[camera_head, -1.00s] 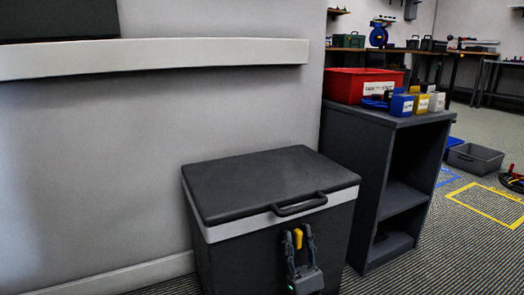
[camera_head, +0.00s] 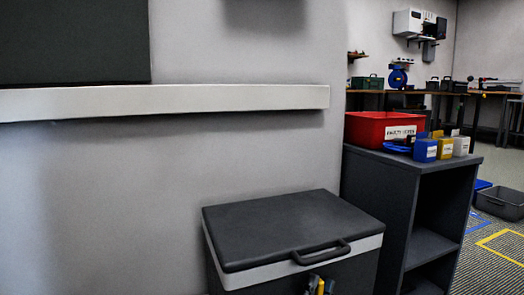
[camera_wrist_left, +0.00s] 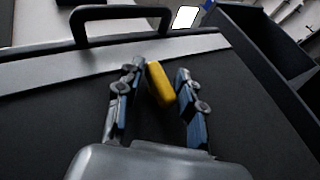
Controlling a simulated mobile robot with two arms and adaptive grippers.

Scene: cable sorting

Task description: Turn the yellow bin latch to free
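The bin is a dark grey box with a pale rim band and a lid with a black handle (camera_head: 321,252). Its yellow latch (camera_wrist_left: 160,83) is on the front face below the band, tilted, with its top leaning left in the left wrist view. My left gripper (camera_wrist_left: 161,68) is open, with one finger on each side of the latch; a dark gap shows between the latch and the right finger. In the head view only the tips of my left gripper (camera_head: 320,284) and a bit of yellow show at the bottom edge. My right gripper is not in view.
A dark shelf unit (camera_head: 397,205) stands close to the right of the bin. It carries a red bin (camera_head: 372,131) and small blue, yellow and grey boxes. A wall with a pale ledge (camera_head: 200,98) is behind. Open floor lies at the far right.

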